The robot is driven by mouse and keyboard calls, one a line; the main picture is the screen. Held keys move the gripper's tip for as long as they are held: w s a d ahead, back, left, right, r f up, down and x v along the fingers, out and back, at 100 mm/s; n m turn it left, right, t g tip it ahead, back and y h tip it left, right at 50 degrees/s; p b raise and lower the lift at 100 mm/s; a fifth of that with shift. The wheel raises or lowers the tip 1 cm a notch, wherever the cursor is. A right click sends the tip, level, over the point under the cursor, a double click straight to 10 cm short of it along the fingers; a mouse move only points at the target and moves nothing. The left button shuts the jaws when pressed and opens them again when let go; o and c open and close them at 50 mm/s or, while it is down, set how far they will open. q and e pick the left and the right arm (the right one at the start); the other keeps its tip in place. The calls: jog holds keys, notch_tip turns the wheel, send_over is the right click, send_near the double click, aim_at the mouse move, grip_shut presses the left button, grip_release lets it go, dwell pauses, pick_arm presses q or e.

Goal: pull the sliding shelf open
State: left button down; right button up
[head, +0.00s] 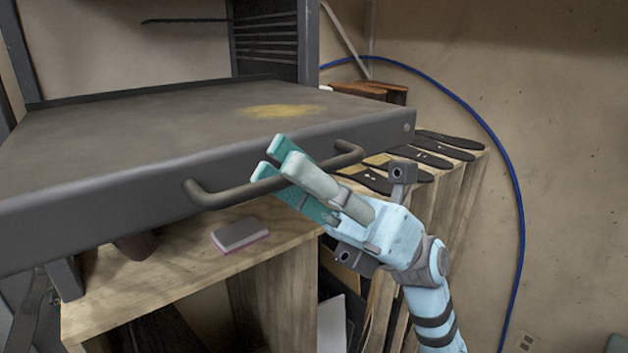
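The sliding shelf (160,125) is a wide dark grey slab with a worn yellowish patch on top. A bar handle (230,194) runs along its front face, fixed at both ends. My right gripper (270,157) reaches in from the lower right, with pale blue and teal fingers at the handle's middle. The bar passes between the two fingers, which lie close on either side of it. They hide the middle of the bar, so the contact itself is not visible. My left gripper is out of view.
A wooden stand (190,277) below the shelf carries a small grey block (239,233). Dark soles (448,139) lie on wooden racks at the right. A blue hose (505,160) curves down the wall. A dark upright frame (270,40) stands behind the shelf.

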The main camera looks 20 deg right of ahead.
jog(key=v, duration=1.1)
jog(key=shift+d+f, duration=0.25)
jog(key=shift+d, duration=0.05)
jog(key=shift+w, duration=0.1)
